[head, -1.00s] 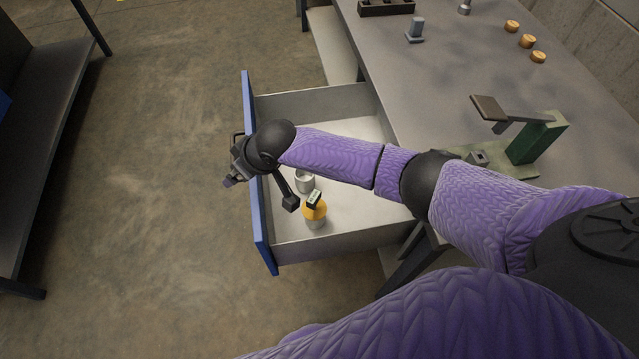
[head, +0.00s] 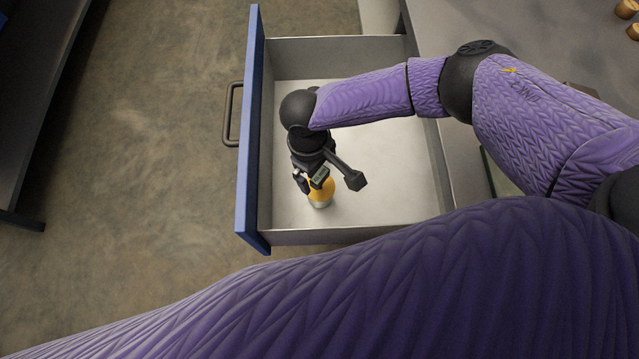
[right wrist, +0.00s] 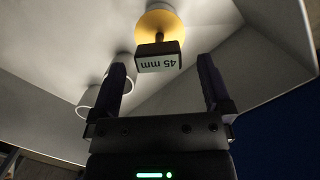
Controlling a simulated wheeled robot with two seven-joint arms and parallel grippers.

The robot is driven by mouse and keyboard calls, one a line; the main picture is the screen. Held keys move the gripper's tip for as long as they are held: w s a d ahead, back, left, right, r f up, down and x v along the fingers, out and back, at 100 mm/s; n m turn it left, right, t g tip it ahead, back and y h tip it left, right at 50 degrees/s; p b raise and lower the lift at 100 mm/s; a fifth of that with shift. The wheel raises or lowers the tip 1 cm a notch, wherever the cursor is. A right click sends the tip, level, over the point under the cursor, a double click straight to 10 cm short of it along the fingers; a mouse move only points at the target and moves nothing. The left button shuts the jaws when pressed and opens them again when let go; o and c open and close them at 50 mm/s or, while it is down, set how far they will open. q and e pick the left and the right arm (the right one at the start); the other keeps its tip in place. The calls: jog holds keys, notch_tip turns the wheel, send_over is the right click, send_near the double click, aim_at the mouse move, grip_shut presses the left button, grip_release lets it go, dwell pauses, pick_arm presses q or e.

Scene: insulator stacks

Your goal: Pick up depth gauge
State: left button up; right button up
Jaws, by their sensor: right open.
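The depth gauge (head: 320,191) stands in the open drawer, with a yellow-orange collar on a pale cylinder and a dark block on top. My left gripper is out of view.
The grey drawer (head: 399,165) has a blue front (head: 250,130) with a dark handle (head: 231,113) and raised side walls. Two pale cylinders (right wrist: 121,66) (right wrist: 90,99) stand beside the gauge in the right wrist view. The workbench (head: 550,40) adjoins the drawer.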

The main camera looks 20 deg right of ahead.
aim_at(320, 186)
jog(key=f, duration=0.1)
jog(key=f+b, duration=0.1)
jog(key=f, duration=0.2)
jog(key=shift+s+d+b, duration=0.2)
jog(key=shift+d+b, duration=0.05)
jog(key=shift+b, duration=0.05)
jog(key=shift+f, duration=0.2)
jog(key=shift+r, duration=0.1)
jog(key=c, duration=0.4)
grip_shut()
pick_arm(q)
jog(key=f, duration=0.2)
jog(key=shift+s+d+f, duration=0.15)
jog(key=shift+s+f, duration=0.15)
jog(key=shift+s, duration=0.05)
